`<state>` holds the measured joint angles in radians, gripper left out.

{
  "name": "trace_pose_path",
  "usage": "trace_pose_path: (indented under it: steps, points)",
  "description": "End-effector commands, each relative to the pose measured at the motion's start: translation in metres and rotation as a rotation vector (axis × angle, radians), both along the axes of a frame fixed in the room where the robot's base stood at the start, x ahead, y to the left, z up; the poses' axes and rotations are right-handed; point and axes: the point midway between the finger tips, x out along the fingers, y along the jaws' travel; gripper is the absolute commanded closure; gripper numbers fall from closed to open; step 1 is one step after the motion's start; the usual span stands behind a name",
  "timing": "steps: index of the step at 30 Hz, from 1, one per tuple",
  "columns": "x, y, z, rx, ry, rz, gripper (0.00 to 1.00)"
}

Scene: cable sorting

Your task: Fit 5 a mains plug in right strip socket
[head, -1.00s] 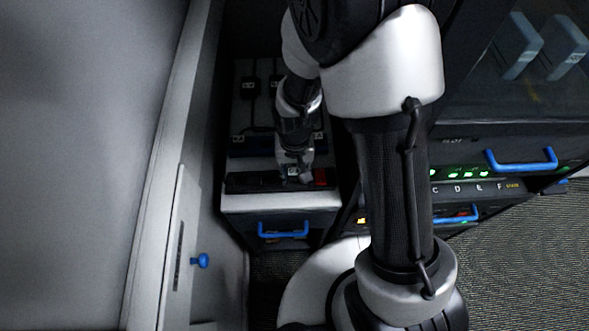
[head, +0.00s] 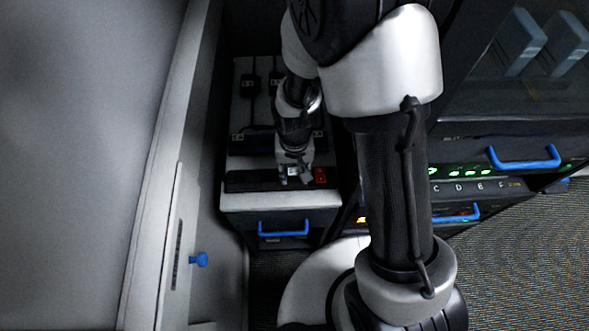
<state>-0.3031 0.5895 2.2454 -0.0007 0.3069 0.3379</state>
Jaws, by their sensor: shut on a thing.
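A black power strip (head: 248,181) lies along the front edge of a pale cabinet top, with a red switch (head: 320,175) at its right end. My gripper (head: 293,179) points down at the strip just left of the red switch. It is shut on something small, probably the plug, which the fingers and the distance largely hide. I cannot tell whether the plug touches a socket or is in it. Black adapters with cables (head: 249,86) lie farther back on the same top.
A dark strip with white labels (head: 238,137) runs behind the power strip. A drawer with a blue handle (head: 283,233) is below. A wall and door with a blue knob (head: 199,260) stand close on the left. A dark unit with a blue handle (head: 523,161) stands right.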

Motion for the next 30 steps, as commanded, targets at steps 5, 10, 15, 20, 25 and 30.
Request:
trace_pose_path:
  steps: [5, 10, 15, 20, 25, 30]
  points:
    - [0.0002, 0.0001, -0.0008, 0.0, -0.001, 0.0, 0.91]
    - [0.0002, 0.0001, -0.0006, 0.0, -0.001, 0.0, 0.91]
    - [0.0002, 0.0001, -0.0006, 0.0, -0.001, 0.0, 0.59]
    - [0.0002, 0.0001, -0.0006, 0.0, 0.0, 0.0, 0.48]
    - [0.0002, 0.0, -0.0006, 0.0, 0.0, 0.0, 0.42]
    - [0.0001, 0.0, -0.0007, 0.0, 0.0, 0.0, 0.41]
